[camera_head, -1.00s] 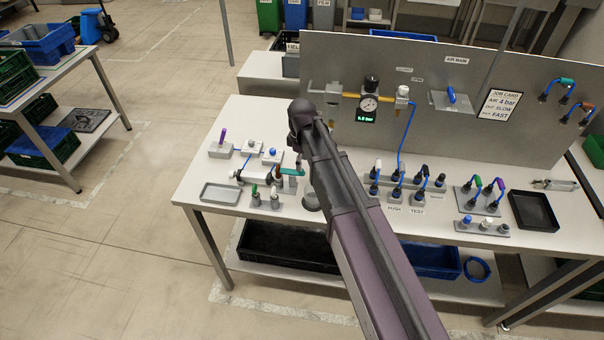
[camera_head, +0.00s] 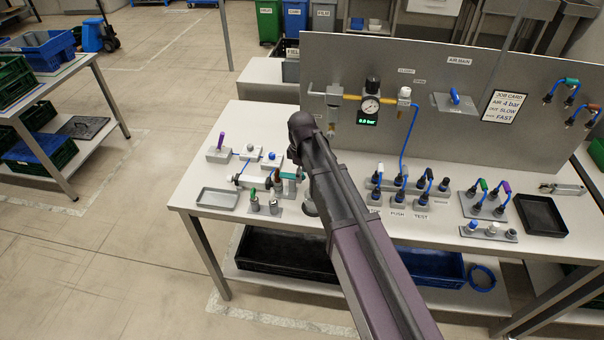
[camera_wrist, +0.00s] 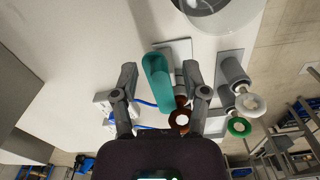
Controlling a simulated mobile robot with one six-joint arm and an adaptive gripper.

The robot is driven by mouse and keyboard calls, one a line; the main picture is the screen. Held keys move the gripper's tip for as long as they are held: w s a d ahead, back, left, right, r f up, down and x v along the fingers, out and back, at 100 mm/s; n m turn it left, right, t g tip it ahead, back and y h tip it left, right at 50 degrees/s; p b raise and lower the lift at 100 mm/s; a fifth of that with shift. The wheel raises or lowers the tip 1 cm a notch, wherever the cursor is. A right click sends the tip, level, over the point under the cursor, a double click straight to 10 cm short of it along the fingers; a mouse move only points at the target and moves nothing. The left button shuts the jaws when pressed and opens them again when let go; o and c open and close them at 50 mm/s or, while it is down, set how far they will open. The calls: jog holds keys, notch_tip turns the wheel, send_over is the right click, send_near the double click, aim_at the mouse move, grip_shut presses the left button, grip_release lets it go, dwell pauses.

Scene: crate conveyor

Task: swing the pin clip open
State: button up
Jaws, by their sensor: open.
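A teal, rounded, elongated part (camera_wrist: 157,82), which looks like the pin clip, lies between my fingers in the wrist view. In the head view the teal part (camera_head: 290,175) sits at the right end of the small cylinder assembly (camera_head: 252,182), partly behind my arm. A brown ring-like part with a pale centre (camera_wrist: 180,118) is beside its lower end. My gripper (camera_wrist: 160,84) is open, one finger on each side of the teal part. I cannot tell whether the fingers touch it. The gripper tips are hard to make out in the head view.
Two posts, with a green top (camera_wrist: 239,126) and a white top (camera_wrist: 250,104), stand close right of my fingers. A grey tray (camera_head: 217,198) is at the table's left. The upright panel with the gauge (camera_head: 370,104) rises behind. Valves and hoses fill the table's right.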

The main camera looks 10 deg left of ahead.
grip_shut()
jog(key=shift+s+m, duration=0.1)
jog(key=shift+m, duration=0.2)
jog(key=shift+s+m, duration=0.35)
jog(key=shift+m, duration=0.75)
jog(key=m, duration=0.1)
jog(key=s+m, duration=0.1)
jog(key=m, duration=0.1)
jog(key=shift+a+m, duration=0.2)
jog(key=shift+m, duration=0.1)
jog(key=m, duration=0.4)
jog(key=s+a+m, duration=0.1)
jog(key=m, duration=0.1)
jog(key=shift+a, duration=0.1)
